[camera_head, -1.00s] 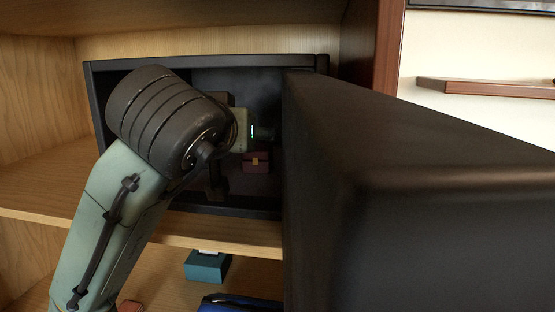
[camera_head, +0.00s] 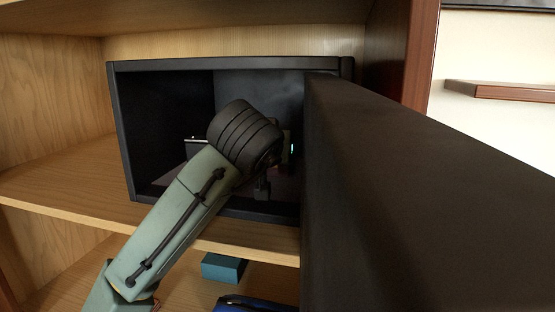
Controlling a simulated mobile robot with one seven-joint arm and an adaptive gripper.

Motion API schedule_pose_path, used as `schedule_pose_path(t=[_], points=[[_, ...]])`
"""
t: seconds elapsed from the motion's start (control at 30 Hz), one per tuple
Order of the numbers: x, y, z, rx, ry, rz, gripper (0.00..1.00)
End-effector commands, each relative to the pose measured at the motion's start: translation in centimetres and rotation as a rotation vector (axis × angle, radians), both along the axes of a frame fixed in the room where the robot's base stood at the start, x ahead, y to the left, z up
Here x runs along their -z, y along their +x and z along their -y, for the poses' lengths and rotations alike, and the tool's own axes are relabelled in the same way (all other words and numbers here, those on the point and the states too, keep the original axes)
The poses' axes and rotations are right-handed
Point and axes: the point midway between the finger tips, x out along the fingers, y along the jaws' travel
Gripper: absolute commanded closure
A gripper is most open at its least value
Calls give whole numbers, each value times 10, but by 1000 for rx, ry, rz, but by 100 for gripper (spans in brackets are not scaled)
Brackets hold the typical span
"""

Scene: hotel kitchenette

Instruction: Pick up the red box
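The open black safe (camera_head: 125,135) stands on the wooden shelf, and my arm reaches into it. My gripper (camera_head: 262,188) is inside the safe, mostly hidden behind my forearm and wrist. Only a dark finger part shows below the wrist, so I cannot tell whether it is open or shut, or whether it holds anything. I cannot make out the red box now; the view of where it stood is largely covered by my arm and the safe door.
The safe door (camera_head: 420,200) is swung wide open and fills the right foreground. A dark item with a pale top edge (camera_head: 194,142) is inside the safe, left of my wrist. A teal box (camera_head: 223,267) and a blue object (camera_head: 252,304) lie on the shelf below.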

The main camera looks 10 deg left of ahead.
Motion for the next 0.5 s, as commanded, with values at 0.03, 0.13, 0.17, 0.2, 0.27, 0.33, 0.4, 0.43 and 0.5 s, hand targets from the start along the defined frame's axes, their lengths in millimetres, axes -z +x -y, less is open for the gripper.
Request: schedule_pose_path(t=[0.03, 0.13, 0.17, 0.2, 0.27, 0.33, 0.4, 0.43, 0.5], points=[[1, 3, -1, -1, -1, 0, 28], [2, 5, -1, -1, 0, 1, 28], [2, 5, -1, 0, -1, 1, 28], [2, 5, -1, 0, -1, 1, 28], [2, 5, -1, 0, 0, 1, 28], [2, 5, -1, 0, 0, 1, 32], [2, 5, -1, 0, 0, 1, 36], [2, 5, -1, 0, 0, 1, 38], [2, 5, -1, 0, 0, 1, 43]])
